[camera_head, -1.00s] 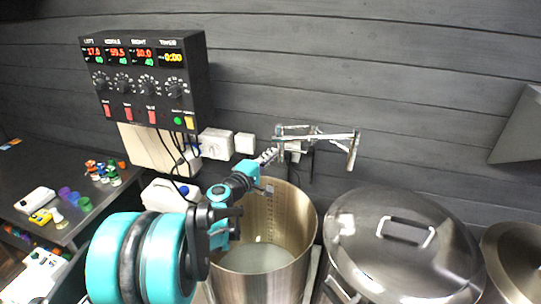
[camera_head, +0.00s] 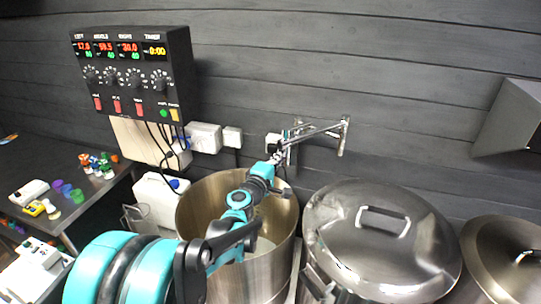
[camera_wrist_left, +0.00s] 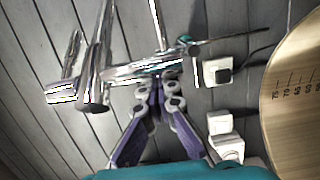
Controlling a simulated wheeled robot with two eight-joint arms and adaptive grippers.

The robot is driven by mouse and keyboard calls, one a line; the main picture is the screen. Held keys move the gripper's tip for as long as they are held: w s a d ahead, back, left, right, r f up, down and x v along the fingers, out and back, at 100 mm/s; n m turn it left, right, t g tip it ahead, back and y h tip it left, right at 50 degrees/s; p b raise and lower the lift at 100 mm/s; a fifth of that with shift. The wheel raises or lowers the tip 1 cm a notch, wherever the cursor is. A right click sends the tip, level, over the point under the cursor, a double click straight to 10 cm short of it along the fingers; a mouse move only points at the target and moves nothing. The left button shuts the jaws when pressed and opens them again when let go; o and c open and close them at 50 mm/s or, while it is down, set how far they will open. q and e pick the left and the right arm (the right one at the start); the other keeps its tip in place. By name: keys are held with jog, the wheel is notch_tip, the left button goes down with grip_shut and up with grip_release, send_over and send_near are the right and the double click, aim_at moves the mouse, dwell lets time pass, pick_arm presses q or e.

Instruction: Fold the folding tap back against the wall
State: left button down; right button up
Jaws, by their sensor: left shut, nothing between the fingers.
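The folding tap (camera_head: 318,132) is a chrome jointed pipe on the grey plank wall, above and behind the open steel pot. In the left wrist view, the chrome pipes of the tap (camera_wrist_left: 130,74) fill the upper left. My right gripper is not in view.
The open steel pot (camera_head: 280,255) stands below my left arm. A lidded pot (camera_head: 345,255) stands to its right. A control box (camera_head: 135,75) and white sockets (camera_head: 205,137) are on the wall to the left. A grey hood (camera_head: 510,118) juts out at right.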

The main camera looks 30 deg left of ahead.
pick_arm(q)
jog(key=d, duration=0.1)
jog(key=w+d, duration=0.1)
jog(key=d, duration=0.3)
jog(key=shift+w+d, duration=0.1)
jog(key=shift+w, duration=0.25)
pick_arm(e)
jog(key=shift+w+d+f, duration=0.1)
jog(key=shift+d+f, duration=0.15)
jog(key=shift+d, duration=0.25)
pick_arm(q)
jog(key=shift+d, duration=0.1)
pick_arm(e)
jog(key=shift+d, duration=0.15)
pick_arm(q)
jog(key=shift+a, duration=0.2)
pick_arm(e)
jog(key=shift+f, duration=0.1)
